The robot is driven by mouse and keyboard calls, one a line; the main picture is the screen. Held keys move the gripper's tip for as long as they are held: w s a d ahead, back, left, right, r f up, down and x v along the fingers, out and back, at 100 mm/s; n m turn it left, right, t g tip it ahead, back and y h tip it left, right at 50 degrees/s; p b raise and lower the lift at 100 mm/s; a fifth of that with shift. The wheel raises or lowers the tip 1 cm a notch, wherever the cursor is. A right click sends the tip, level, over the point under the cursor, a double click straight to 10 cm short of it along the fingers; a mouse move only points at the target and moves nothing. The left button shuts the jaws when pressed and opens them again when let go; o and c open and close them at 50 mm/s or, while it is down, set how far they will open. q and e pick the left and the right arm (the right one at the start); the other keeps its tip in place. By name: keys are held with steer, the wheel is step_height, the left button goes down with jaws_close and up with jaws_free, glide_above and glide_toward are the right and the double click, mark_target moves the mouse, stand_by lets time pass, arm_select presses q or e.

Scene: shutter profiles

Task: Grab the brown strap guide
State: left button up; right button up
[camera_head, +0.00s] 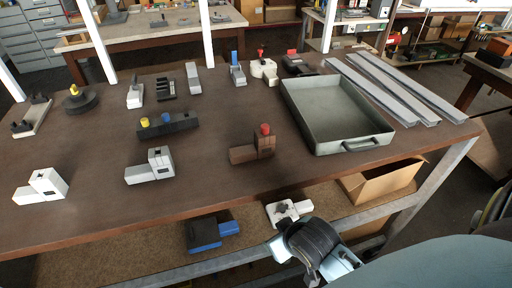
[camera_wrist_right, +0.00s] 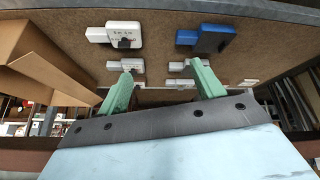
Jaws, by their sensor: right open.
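A brown L-shaped block (camera_head: 253,150), which looks like the strap guide, sits on the tabletop near the front edge, left of the grey tray. A red knob shows at its top right; I cannot tell whether it belongs to it. My right gripper (camera_head: 298,240) is in front of the table's front edge, lower than the tabletop and to the right of the brown block, well apart from it. In the right wrist view its two green fingers (camera_wrist_right: 163,80) are spread with nothing between them. The brown block is not seen there. My left gripper is not in view.
The grey tray (camera_head: 325,120) and long metal profiles (camera_head: 385,85) occupy the table's right side. White blocks (camera_head: 150,166) stand left of the brown one. On the lower shelf are a blue part (camera_head: 205,234), a white part (camera_head: 288,210) and a cardboard box (camera_head: 385,182).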

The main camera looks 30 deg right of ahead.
step_height(320, 180, up, 10)
steer(key=t+p, duration=0.1)
steer(key=m+t+h, duration=0.2)
steer(key=m+t, duration=0.1)
steer(key=t, duration=0.2)
glide_toward(266, 139)
steer(key=f, duration=0.2)
steer(key=shift+s+f, duration=0.25)
steer(key=shift+f, duration=0.05)
steer(key=shift+w+d+r+t+b, duration=0.1)
steer(key=shift+w+r+t+b, duration=0.15)
steer(key=shift+w, duration=0.2)
steer(key=shift+w+d+r+t+b, duration=0.1)
steer(key=shift+w+r+t+b, duration=0.15)
steer(key=shift+w, duration=0.2)
steer(key=x, duration=0.5)
steer(key=shift+w+d+f, duration=0.1)
steer(key=shift+w, duration=0.25)
steer(key=shift+x, duration=3.2)
steer(key=shift+s+d+f, duration=0.15)
steer(key=c, duration=1.1)
